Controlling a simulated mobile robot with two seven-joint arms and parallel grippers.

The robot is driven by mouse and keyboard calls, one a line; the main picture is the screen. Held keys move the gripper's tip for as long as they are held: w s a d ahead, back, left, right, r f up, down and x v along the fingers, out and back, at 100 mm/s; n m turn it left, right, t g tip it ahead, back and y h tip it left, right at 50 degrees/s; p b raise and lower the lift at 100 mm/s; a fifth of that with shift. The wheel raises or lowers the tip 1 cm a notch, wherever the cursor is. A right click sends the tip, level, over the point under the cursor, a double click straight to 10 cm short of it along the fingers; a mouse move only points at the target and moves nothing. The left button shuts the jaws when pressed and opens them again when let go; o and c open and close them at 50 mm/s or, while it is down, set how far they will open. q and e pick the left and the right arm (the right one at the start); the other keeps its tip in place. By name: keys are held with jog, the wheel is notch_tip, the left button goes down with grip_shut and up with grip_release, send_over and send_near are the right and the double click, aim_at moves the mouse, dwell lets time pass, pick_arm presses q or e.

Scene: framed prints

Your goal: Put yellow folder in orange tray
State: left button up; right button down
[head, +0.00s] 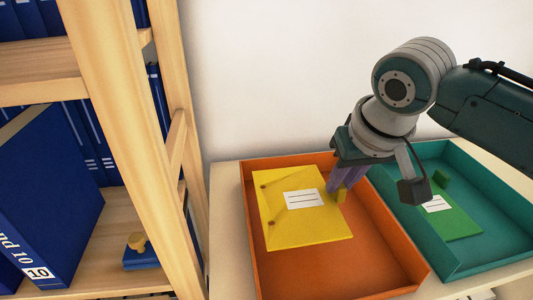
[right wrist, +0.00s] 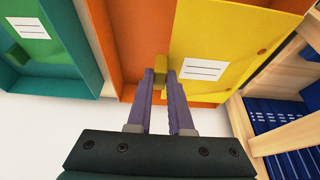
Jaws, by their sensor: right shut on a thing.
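The yellow folder (head: 300,228) has a white label and a small yellow tab on its right edge. It lies inside the orange tray (head: 385,268), toward the tray's left side; I cannot tell whether it rests flat on the floor of the tray. My right gripper (head: 338,192) is over the tray and shut on the folder's tab. The right wrist view shows the purple fingers (right wrist: 167,76) on either side of the tab, with the folder (right wrist: 215,50) to the right and the orange tray (right wrist: 135,40) around it. My left gripper is not in view.
A teal tray (head: 490,235) with a green folder (head: 452,222) stands right of the orange tray. A wooden shelf (head: 120,80) with blue binders (head: 45,200) stands at the left. A white wall (head: 270,80) is behind the trays.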

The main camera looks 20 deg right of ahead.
aim_at(335, 211)
notch_tip(335, 211, down, 7)
jog(key=shift+r+b, duration=0.15)
jog(key=shift+b, duration=0.75)
jog(key=shift+f, duration=0.2)
jog(key=c, duration=0.8)
grip_release()
